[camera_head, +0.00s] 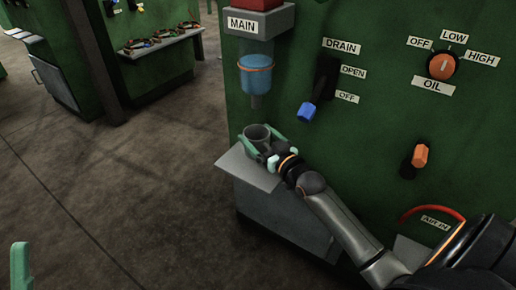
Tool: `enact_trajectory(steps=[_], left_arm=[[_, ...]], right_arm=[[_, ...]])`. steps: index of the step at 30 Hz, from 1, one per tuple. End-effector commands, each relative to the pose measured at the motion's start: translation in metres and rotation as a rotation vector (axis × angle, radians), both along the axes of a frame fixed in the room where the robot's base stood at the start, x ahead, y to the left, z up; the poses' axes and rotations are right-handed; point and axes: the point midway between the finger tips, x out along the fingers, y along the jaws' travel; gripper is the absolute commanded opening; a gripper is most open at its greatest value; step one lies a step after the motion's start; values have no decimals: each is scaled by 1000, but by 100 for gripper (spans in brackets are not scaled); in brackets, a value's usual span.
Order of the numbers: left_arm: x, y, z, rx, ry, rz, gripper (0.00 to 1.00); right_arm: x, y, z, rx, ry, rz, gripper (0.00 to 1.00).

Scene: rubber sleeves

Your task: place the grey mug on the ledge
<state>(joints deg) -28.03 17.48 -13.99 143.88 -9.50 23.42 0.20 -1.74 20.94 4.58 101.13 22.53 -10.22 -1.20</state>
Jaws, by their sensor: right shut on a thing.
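The grey mug (257,132) is upright at the ledge (246,172), a flat grey shelf sticking out from the green machine. My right gripper (261,147) is shut on the mug, with its mint-green fingers around the mug's near side. The mug's lower part is partly hidden by the fingers, and I cannot tell whether its base touches the ledge. One mint-green finger of my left gripper (20,266) shows at the bottom left corner, far from the mug; the rest is out of view.
A blue-glass cup with a spout (256,76) hangs under the MAIN block, just above the mug. A blue-tipped drain lever (307,112), an orange oil knob (442,66) and an orange-tipped lever (420,156) stick out at right. The floor at left is clear.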

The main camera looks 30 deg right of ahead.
Motion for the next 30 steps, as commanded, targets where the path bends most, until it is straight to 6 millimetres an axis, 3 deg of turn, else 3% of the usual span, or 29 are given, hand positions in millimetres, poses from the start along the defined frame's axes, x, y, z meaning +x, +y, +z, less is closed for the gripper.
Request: enact_trajectory(steps=[1, 4, 16, 17, 19, 30], left_arm=[[0, -1, -12, 2, 3, -3, 50], [0, -3, -23, 12, 7, -5, 50], [0, -5, -24, 25, 7, -6, 50], [0, -5, -24, 26, 8, -6, 50], [0, -5, -24, 25, 7, -5, 50], [1, -4, -19, 17, 8, -3, 50]], right_arm=[[-1, 1, -15, 1, 1, 1, 31], [-1, 1, -28, 0, 1, 1, 31], [-1, 1, -31, -1, 0, 1, 31], [-1, 1, -32, 0, 2, 1, 93], [-1, 1, -31, 0, 2, 1, 100], [-7, 1, -28, -1, 3, 1, 100]])
